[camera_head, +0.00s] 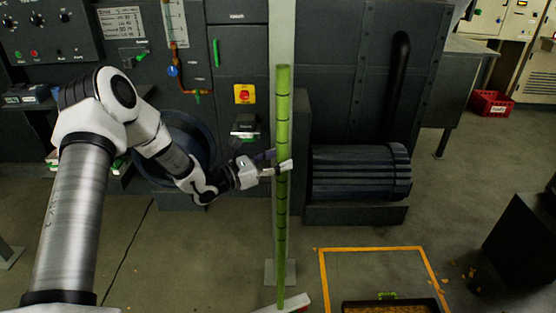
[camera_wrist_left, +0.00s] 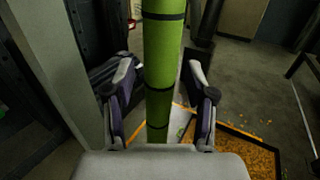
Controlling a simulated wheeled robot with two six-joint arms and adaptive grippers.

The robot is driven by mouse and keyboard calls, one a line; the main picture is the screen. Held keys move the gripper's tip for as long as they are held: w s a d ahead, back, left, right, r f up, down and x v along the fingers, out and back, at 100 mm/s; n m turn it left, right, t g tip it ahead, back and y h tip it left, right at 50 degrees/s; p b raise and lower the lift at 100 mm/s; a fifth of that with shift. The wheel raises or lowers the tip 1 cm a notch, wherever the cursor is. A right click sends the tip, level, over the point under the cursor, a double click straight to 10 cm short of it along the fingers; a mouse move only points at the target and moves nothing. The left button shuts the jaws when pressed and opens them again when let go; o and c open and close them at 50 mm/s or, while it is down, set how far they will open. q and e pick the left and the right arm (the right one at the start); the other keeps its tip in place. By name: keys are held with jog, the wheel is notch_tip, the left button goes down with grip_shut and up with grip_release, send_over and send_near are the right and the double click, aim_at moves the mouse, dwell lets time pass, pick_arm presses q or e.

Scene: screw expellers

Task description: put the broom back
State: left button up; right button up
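The broom (camera_head: 282,135) is a long green handle with black bands, standing nearly upright in front of a pale post. In the left wrist view the handle (camera_wrist_left: 160,60) runs between the two fingers of my left gripper (camera_wrist_left: 160,85). The fingers are spread, with a gap on each side of the handle. My right gripper is not in view.
A yellow floor outline (camera_head: 370,249) lies right of the broom, with a dark tray (camera_head: 350,307) of orange material at the bottom edge. A dark ribbed cylinder (camera_head: 360,172) and machine panels stand behind. A blue round tub (camera_head: 190,135) is behind my left arm.

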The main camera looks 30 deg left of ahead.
pick_arm(q)
jog(key=shift+r, duration=0.15)
jog(key=p+v, duration=0.3)
jog(key=v, duration=0.9)
jog(key=s+d+f+m+g, duration=0.9)
jog(key=s+d+f+g, duration=0.3)
jog(key=f, duration=0.3)
jog(key=s+d+f+m+g+y, duration=0.1)
jog(key=s+f+m+g+y, duration=0.1)
jog(key=s+f+m+y, duration=0.2)
jog(key=s+d+f+m+g+y, duration=0.1)
jog(key=s+d+f+m+y, duration=0.1)
jog(key=s+f+m+y, duration=0.3)
jog(key=s+f+m, duration=0.4)
jog(key=s+m, duration=0.4)
jog(key=m, duration=0.3)
jog(key=shift+g, duration=0.4)
